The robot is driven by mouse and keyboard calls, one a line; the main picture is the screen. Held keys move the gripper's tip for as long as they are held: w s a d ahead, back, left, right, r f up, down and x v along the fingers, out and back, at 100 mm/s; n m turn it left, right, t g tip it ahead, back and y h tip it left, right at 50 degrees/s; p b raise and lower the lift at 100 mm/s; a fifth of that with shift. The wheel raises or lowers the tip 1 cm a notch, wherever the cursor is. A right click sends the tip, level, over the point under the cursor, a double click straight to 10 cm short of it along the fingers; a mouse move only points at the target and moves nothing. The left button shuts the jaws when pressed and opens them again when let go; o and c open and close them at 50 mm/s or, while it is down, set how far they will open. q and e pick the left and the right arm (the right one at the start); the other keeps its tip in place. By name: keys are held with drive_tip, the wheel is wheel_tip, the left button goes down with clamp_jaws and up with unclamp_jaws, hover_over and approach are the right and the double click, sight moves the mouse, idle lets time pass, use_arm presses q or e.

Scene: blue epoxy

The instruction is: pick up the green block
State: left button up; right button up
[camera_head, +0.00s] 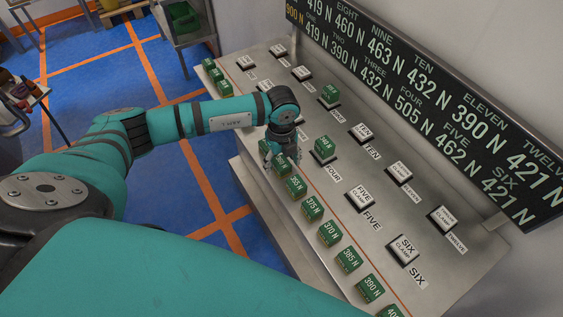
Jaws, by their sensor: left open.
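Several green blocks with white force labels line the front edge of the metal bench, among them 355 N (295,187), 375 N (312,207), 370 N (330,233), 385 N (348,259) and 390 N (370,288). Two more green blocks sit on clamp stations, one at station four (325,147) and one farther back (330,94). My left gripper (273,157) is open and points down at the front row, right at a green block (284,165) that it partly hides. I cannot tell whether the fingers touch it. My right gripper is not in view.
White clamp blocks, such as SIX (403,249) and FIVE (361,198), stand on the bench (290,225). A dark board (430,90) with numbers runs along the back. A cart with a green bin (182,18) stands at the upper left. The blue floor (100,75) is largely open.

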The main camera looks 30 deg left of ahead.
use_arm(q)
drive_tip(key=shift+f, duration=0.45)
drive_tip(key=c, duration=1.3)
drive_tip(key=shift+r, duration=0.1)
